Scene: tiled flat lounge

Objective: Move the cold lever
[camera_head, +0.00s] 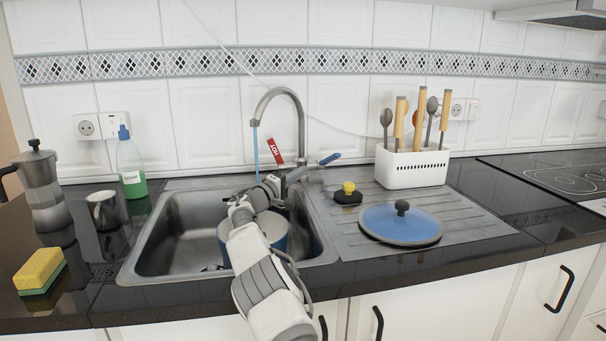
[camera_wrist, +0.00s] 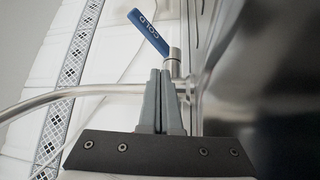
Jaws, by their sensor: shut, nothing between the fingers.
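The cold lever is a blue handle on the right of the tap in the head view (camera_head: 330,159). In the wrist view its blue arm (camera_wrist: 148,33), lettered COLD, slants up to the left from a metal stem. The red lever marked HOT (camera_head: 274,151) is on the tap's left. A thin blue stream (camera_head: 256,146) falls from the curved metal tap (camera_head: 302,108). My gripper (camera_wrist: 163,72) is shut and empty, its fingertips just below the blue lever and beside its stem; I cannot tell whether they touch. In the head view my wrist hides the fingertips.
A pot (camera_head: 276,233) stands in the sink (camera_head: 165,235) under my arm. On the drainer (camera_head: 465,215) are a blue lid (camera_head: 390,227) and a black brush with a yellow knob (camera_head: 348,190). A white utensil holder (camera_head: 411,169) stands behind. Soap, a mug and a moka pot stand left.

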